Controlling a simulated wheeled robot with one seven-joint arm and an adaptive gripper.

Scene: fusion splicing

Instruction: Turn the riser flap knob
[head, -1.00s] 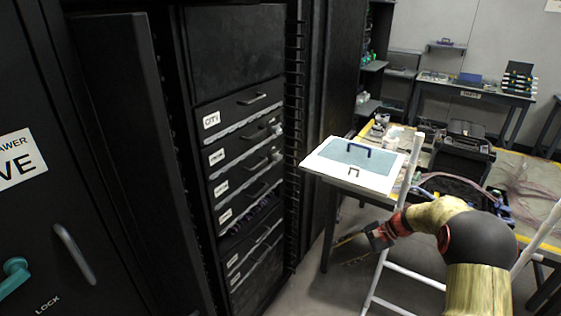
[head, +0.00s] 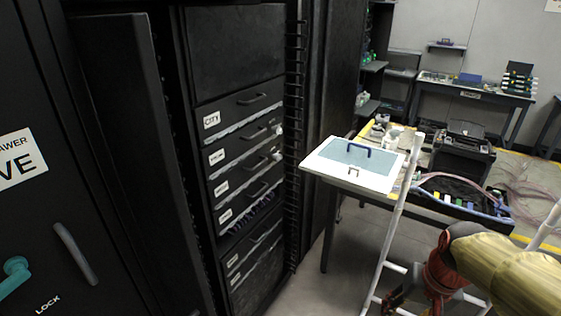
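No part labelled as a riser flap or its knob can be made out. A teal knob-like handle (head: 15,276) sits on the black cabinet door at the lower left, cut by the picture edge, near the word LOCK. My gripper (head: 393,300) is low at the bottom right, by the white ladder-like frame (head: 397,215), far from the teal handle. It is partly hidden and cut off by the bottom edge, so its fingers are unclear. I see nothing held in it.
A black rack of labelled drawers (head: 240,180) stands in the middle. A white-rimmed board (head: 318,163) with a dark blue handle lies on the bench to its right. A black case (head: 462,150) stands behind. Some floor (head: 310,285) before the rack is clear.

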